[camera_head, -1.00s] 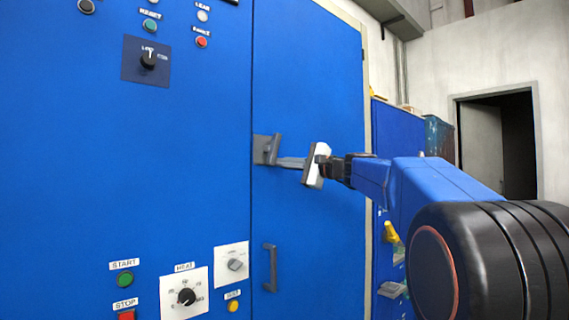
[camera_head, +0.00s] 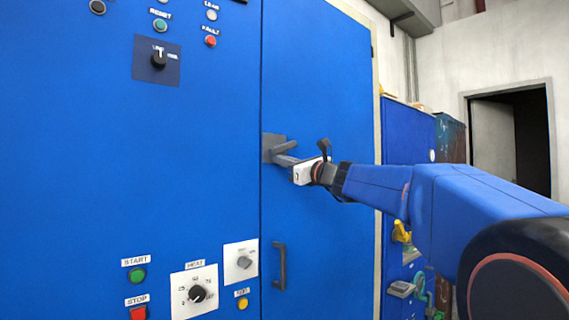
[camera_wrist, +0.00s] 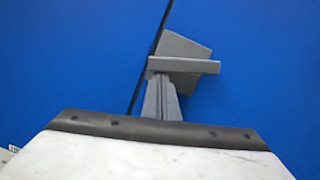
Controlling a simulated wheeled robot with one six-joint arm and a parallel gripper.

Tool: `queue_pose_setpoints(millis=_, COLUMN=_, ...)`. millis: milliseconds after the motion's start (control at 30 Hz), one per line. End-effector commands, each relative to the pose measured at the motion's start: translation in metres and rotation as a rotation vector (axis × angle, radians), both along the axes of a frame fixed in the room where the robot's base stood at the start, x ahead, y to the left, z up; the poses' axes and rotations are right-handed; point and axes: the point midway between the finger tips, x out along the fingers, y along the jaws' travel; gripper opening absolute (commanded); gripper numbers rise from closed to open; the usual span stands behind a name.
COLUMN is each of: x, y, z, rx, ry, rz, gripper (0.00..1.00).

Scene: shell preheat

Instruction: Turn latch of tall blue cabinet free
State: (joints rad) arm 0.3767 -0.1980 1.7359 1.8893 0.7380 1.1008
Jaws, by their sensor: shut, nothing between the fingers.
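The tall blue cabinet (camera_head: 318,100) fills the middle of the head view. Its grey latch (camera_head: 276,147) sits on the door's left edge; the handle bar now slants nearly sideways, pointing right. In the wrist view the latch handle (camera_wrist: 190,65) lies across the picture, with its tilted grey plate (camera_wrist: 188,46) behind. My gripper (camera_head: 285,160) is at the latch, its fingers shut and empty, tips against or just beside the handle; contact cannot be told for sure. In the wrist view the finger tips (camera_wrist: 160,85) end just below the handle.
A vertical grey pull handle (camera_head: 279,266) is lower on the same door. Left of the door is a panel with a heat dial (camera_head: 197,293), a start button (camera_head: 137,275) and a stop button (camera_head: 138,312). A lower blue cabinet (camera_head: 408,135) and an open doorway (camera_head: 510,135) are at right.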

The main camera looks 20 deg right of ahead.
Motion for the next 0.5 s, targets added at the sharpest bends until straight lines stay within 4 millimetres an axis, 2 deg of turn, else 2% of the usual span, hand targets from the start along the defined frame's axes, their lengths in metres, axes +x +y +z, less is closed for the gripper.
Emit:
queue_pose_setpoints(millis=233, x=-0.0025, y=0.0074, z=0.0056, rx=0.161, ry=0.045, rz=0.002, gripper=0.0)
queue_pose_setpoints(millis=500, x=-0.0032, y=0.0099, z=0.0089, rx=0.156, ry=0.043, rz=0.001, gripper=0.0)
